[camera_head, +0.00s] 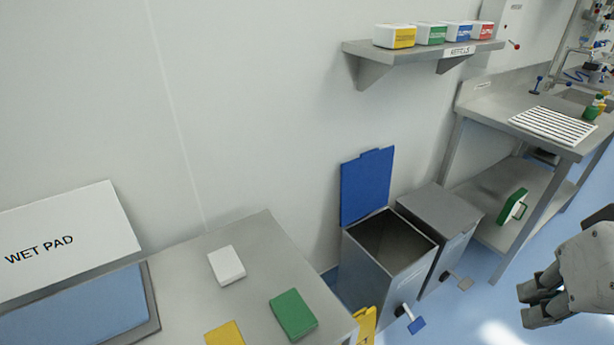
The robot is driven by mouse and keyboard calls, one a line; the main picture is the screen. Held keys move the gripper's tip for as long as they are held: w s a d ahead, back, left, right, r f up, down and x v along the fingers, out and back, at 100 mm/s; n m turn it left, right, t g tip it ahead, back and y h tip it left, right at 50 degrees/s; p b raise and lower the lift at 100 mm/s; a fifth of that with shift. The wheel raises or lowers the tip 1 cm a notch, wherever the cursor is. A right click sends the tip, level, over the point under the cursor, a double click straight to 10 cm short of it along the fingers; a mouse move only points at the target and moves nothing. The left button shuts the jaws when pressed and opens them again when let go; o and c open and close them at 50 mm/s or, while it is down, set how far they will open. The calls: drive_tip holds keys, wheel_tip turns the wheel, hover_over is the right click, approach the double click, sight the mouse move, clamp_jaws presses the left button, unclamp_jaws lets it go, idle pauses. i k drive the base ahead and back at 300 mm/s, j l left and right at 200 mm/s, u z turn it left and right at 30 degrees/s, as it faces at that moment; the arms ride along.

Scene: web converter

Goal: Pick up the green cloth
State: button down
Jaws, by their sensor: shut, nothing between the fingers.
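A green folded cloth (293,314) lies on the steel table (262,240) at the lower middle of the head view. A white cloth (226,265) lies behind it to the left, and a yellow cloth (224,335) lies at its front left, cut by the picture's bottom edge. My gripper (531,304) is at the far right, shut and empty. It is well to the right of the table and apart from the green cloth.
A wet pad tray (157,310) with a sign (68,240) stands left. Right of the table are an open bin with a raised blue lid (367,186) and a closed steel bin (440,212). A wall shelf (423,52) holds several refill packs. A sink bench (540,135) stands at right.

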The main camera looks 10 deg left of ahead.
sight(295, 319)
drive_tip(key=u, duration=0.85)
